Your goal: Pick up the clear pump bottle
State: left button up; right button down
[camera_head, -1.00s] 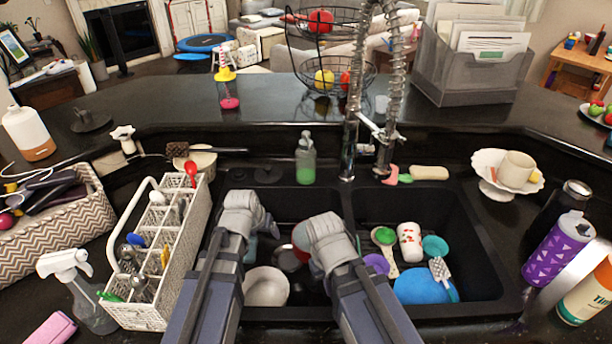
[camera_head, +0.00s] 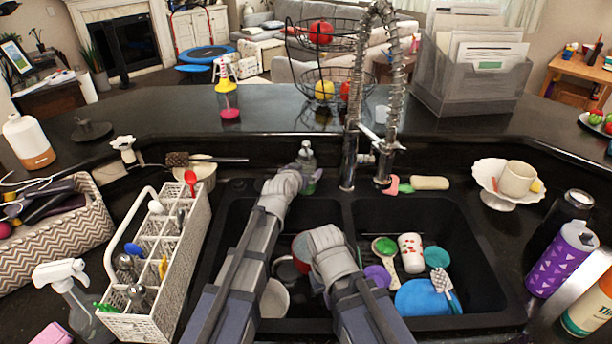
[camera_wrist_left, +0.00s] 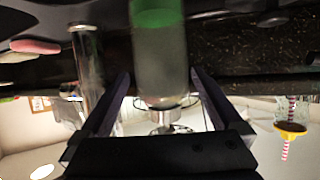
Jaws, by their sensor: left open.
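The clear pump bottle (camera_head: 307,158) with green liquid stands upright on the counter behind the sink, partly hidden by my left gripper (camera_head: 293,183). In the left wrist view, which is upside down, the bottle (camera_wrist_left: 159,62) sits between the two spread fingers of the left gripper (camera_wrist_left: 161,78). The fingers are open, and I cannot tell whether either one touches it. My right gripper (camera_head: 327,240) is over the sink, with its fingers hidden.
The chrome faucet (camera_head: 349,160) stands close to the right of the bottle. A white utensil caddy (camera_head: 150,322) is left of the sink. Dishes such as a blue bowl (camera_head: 420,298) lie in the right basin. A pink and green piece lies behind the right basin.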

pick_arm(q)
jog(key=shift+b+x, duration=1.15)
jog(key=shift+x, duration=1.9)
jog(key=shift+a+f, duration=0.1)
jog(key=shift+a, duration=0.1)
jog(key=shift+c, duration=0.5)
jog(key=c, duration=1.4)
jog(key=shift+c, duration=0.2)
notch_tip(320, 180, up, 10)
jog(key=p, duration=1)
